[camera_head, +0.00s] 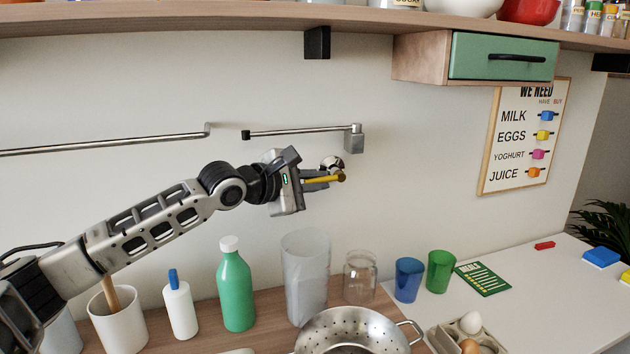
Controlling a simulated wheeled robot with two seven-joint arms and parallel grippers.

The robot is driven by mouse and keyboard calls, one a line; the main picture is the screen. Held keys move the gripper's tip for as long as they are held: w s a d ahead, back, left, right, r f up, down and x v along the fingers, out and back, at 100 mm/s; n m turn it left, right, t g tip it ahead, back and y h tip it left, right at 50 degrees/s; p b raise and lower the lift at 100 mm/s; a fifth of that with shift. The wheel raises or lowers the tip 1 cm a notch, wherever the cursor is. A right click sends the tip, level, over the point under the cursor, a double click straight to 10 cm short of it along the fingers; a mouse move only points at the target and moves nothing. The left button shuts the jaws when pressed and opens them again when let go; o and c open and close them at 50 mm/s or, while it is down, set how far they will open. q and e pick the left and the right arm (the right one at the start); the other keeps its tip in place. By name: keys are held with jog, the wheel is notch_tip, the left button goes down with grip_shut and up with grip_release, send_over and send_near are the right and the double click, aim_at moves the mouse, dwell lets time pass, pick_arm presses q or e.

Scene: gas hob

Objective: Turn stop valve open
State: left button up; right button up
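The stop valve (331,163) is a small metal fitting on the white wall below a short pipe. Its yellow handle (334,178) points left, lying nearly level. My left gripper (318,180) reaches in from the left and its fingertips are at the handle, overlapping it in the view. The fingers hide part of the handle, and I cannot tell whether they are closed on it or still apart. My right gripper is not in view.
A metal pipe (300,131) runs along the wall above the valve. A wooden shelf (200,18) and green drawer (503,57) overhang. Below stand a green bottle (237,290), a tall translucent container (305,275), a glass jar (359,278) and a metal colander (350,325).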

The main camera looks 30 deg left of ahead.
pick_arm(q)
grip_shut()
jog(key=shift+d+f+t+b, duration=0.1)
jog(key=shift+f+t+b, duration=0.2)
jog(key=shift+f+b, duration=0.55)
jog(key=shift+r+n+t+h+b, duration=0.15)
jog(key=shift+n+t+h+b, duration=0.35)
jog(key=shift+t+b, duration=0.55)
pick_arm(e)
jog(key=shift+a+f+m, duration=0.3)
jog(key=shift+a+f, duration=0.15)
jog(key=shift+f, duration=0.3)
pick_arm(q)
jog(key=o, duration=0.6)
grip_release()
